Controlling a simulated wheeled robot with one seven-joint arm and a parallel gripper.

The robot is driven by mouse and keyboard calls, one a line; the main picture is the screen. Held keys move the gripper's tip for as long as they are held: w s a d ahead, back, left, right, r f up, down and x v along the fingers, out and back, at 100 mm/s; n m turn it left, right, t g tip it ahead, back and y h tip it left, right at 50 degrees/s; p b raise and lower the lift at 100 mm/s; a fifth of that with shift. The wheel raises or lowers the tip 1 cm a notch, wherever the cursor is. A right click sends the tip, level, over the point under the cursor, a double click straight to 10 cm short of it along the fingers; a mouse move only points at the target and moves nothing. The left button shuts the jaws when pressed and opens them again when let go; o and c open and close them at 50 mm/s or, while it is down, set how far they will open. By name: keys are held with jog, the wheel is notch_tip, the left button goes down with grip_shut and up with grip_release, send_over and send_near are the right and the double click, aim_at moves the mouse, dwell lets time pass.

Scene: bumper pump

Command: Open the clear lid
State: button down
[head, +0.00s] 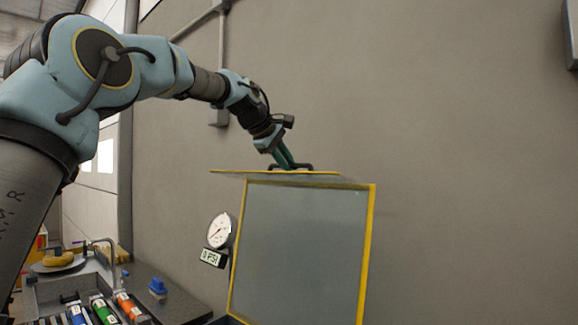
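The clear lid (228,172) shows as a thin panel with a yellow edge, seen nearly edge-on at the top of a clear box (303,245) with yellow edges. A dark handle (303,166) stands on the lid. My gripper (287,163) reaches down from the upper left, with its green fingers at the left part of the handle. The fingers overlap in this view, so I cannot tell whether they are closed on the handle. The lid extends past the box's left edge and looks about level. I cannot tell whether it rests on the box rim.
A round gauge (220,229) with a small digital display (213,258) is beside the box's left side. A workbench (178,304) at lower left holds a blue object (157,287) and several coloured cylinders. A grey wall (460,150) stands behind.

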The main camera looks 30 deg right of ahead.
jog(key=shift+f, duration=0.1)
jog(key=c, duration=0.8)
grip_release()
jog(key=shift+c, duration=0.2)
jog(key=shift+a, duration=0.1)
jog(key=b+v, duration=0.3)
jog(key=v, duration=0.8)
